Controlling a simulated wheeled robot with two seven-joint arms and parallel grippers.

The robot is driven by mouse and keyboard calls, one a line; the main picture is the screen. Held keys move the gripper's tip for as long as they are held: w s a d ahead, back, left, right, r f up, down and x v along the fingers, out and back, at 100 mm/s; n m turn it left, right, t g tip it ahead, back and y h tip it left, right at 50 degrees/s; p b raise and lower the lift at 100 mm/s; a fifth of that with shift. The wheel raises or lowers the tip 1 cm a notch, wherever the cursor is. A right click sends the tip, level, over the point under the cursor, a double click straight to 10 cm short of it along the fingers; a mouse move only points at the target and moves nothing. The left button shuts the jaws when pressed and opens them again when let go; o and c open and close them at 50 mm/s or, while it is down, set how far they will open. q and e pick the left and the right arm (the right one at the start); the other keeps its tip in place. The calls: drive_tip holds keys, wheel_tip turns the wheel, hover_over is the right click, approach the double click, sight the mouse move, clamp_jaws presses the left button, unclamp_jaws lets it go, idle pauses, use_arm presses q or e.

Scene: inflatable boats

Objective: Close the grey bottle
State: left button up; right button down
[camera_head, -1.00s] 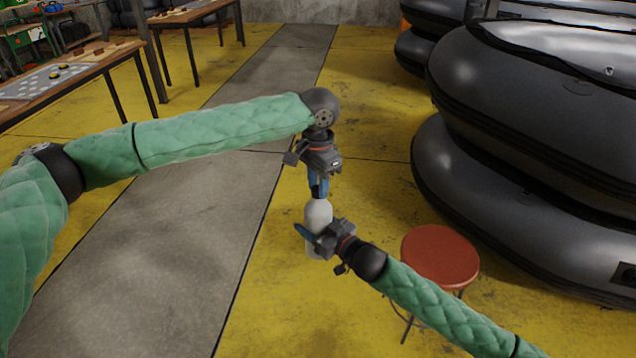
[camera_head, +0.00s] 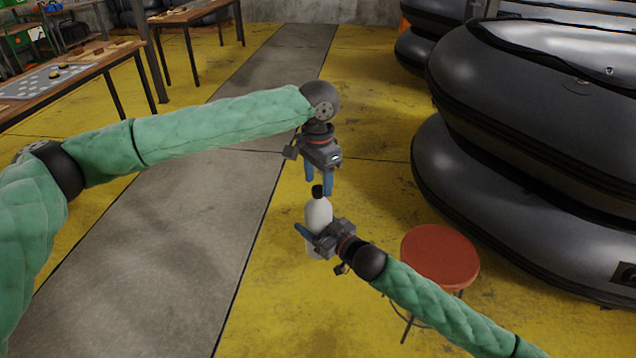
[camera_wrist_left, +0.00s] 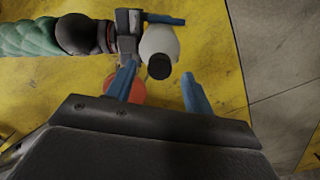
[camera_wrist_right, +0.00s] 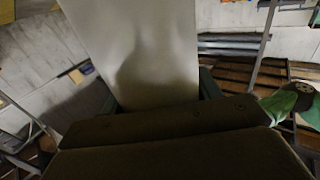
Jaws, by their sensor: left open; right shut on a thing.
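The grey bottle (camera_head: 318,214) is pale and upright in the head view, with a black cap (camera_head: 318,191) on its neck. My right gripper (camera_head: 314,236) is shut on the bottle's body and holds it above the floor. The bottle's wall (camera_wrist_right: 140,50) fills the middle of the right wrist view. My left gripper (camera_head: 319,182) is open just above the bottle. In the left wrist view the black cap (camera_wrist_left: 159,67) lies beyond and between the open blue fingers (camera_wrist_left: 158,88), touching neither. Whether the cap is fully seated cannot be told.
A red round stool (camera_head: 440,256) stands on the yellow floor to the right of the bottle. Large dark inflatable boats (camera_head: 540,110) are stacked at the right. Wooden tables (camera_head: 70,75) stand at the far left.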

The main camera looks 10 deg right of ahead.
use_arm(q)
wheel_tip(320, 180, up, 10)
drive_tip(key=shift+r, duration=0.25)
idle(0.6)
